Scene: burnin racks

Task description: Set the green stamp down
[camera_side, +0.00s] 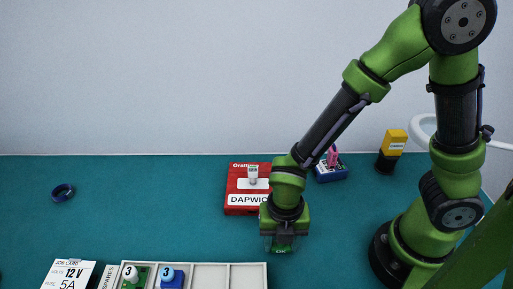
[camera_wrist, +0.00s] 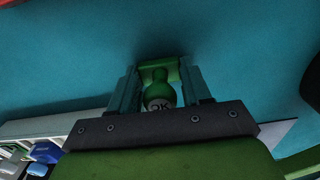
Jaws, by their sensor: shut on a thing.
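The green stamp (camera_wrist: 159,90) has a round knob with a dark, partly hidden "OK" style label and a wider green base. My gripper (camera_wrist: 160,78) is shut on it, with one finger on each side. In the side view my gripper (camera_side: 284,246) points down over the teal table, behind the right end of the white rack, and the green stamp (camera_side: 283,249) shows between its fingers. Whether the stamp's base touches the table I cannot tell.
A white rack (camera_side: 235,266) holds a green and a blue piece at left; its right compartments look empty. A job card (camera_side: 70,273) lies left. Behind my gripper is a red box (camera_side: 240,187); a blue tray (camera_side: 331,174) and a yellow-black object (camera_side: 392,145) stand right. A dark-blue ring (camera_side: 62,192) lies far left.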

